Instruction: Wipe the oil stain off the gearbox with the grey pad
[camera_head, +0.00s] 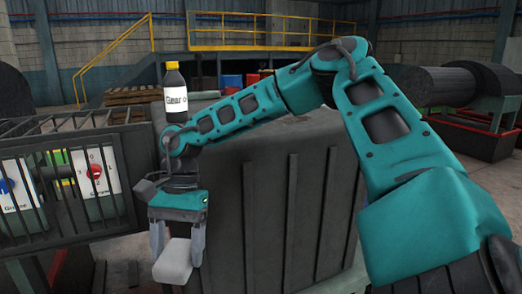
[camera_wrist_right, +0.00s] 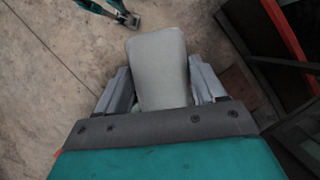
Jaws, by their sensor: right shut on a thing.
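My right gripper (camera_head: 177,246) is shut on the grey pad (camera_head: 173,262), which hangs below the fingers in front of the gearbox's left part. The pad also shows between the fingers in the right wrist view (camera_wrist_right: 157,68). The large dark grey ribbed block in the middle, which I take for the gearbox (camera_head: 270,215), stands behind and right of the gripper. My right arm crosses over it and hides part of its top. I see no oil stain on the surfaces in view. I cannot tell whether the pad touches anything. My left gripper is not in the head view.
A black gear oil bottle (camera_head: 174,92) with a yellow cap stands upright behind the right wrist. A barred crate (camera_head: 125,170) at left holds grease containers (camera_head: 98,178). Bare floor (camera_wrist_right: 50,90) lies below the pad.

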